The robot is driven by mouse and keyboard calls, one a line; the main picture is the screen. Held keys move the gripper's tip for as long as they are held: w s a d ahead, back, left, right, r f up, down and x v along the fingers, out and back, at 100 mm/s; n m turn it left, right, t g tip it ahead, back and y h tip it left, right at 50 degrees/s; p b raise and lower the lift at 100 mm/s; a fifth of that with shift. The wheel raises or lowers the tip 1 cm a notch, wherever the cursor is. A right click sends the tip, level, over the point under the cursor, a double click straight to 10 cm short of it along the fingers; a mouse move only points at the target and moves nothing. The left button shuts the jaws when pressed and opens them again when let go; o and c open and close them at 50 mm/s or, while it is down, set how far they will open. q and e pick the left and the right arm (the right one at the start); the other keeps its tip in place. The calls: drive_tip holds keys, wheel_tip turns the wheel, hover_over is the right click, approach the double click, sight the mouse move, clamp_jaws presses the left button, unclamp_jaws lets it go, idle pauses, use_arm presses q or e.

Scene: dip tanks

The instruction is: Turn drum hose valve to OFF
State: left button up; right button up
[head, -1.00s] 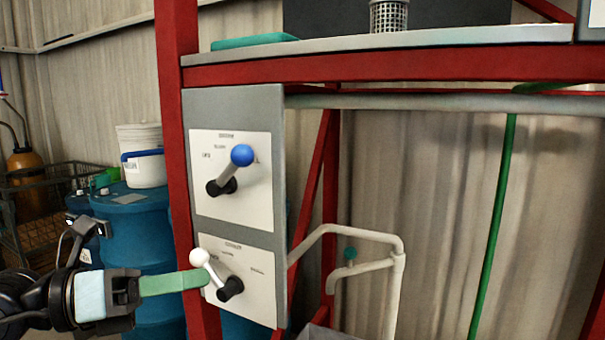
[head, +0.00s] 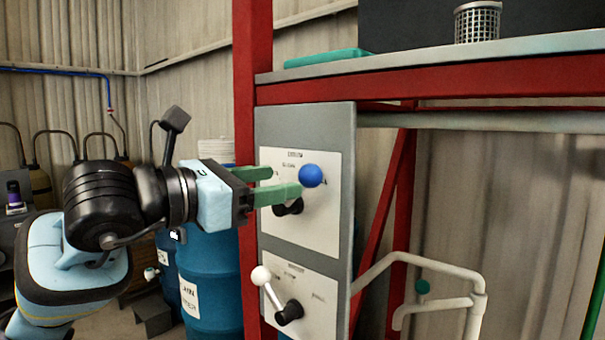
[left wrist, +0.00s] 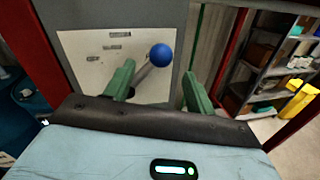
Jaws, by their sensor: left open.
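The upper valve has a lever with a blue ball knob (head: 311,176) on a white label plate (head: 279,231). Its lever tilts up and to the right from a black hub. My left gripper (head: 286,181) is open at this lever. In the left wrist view the blue knob (left wrist: 161,55) and its grey stem lie between the two green fingers (left wrist: 159,75), nearer the left finger. I cannot tell whether they touch. The lower valve has a white ball knob (head: 261,275), with its lever tilted up and to the left. The plate lettering is too small to read. My right gripper is not in view.
Both valves sit on a grey panel (head: 342,165) beside a red post (head: 252,75). White pipes (head: 432,258) stand to the right of the panel. Blue drums (head: 214,270) stand behind my left arm. A shelf with a wire cup (head: 477,24) is above.

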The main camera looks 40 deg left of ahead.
sight(300, 178)
use_arm(q)
drive_tip(key=p+x, duration=0.1)
drive_tip(key=x, duration=0.3)
drive_tip(key=shift+w+d+r, duration=0.1)
drive_tip(key=shift+w+r, duration=0.05)
drive_tip(key=shift+r, duration=0.05)
drive_tip(key=shift+x, duration=0.85)
drive_tip(key=shift+f, duration=0.25)
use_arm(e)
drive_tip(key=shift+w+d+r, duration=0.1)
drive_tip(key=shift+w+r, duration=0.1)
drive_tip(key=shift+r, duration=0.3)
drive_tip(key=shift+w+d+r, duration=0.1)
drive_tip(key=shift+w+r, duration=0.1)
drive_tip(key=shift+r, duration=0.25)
use_arm(q)
clamp_jaws()
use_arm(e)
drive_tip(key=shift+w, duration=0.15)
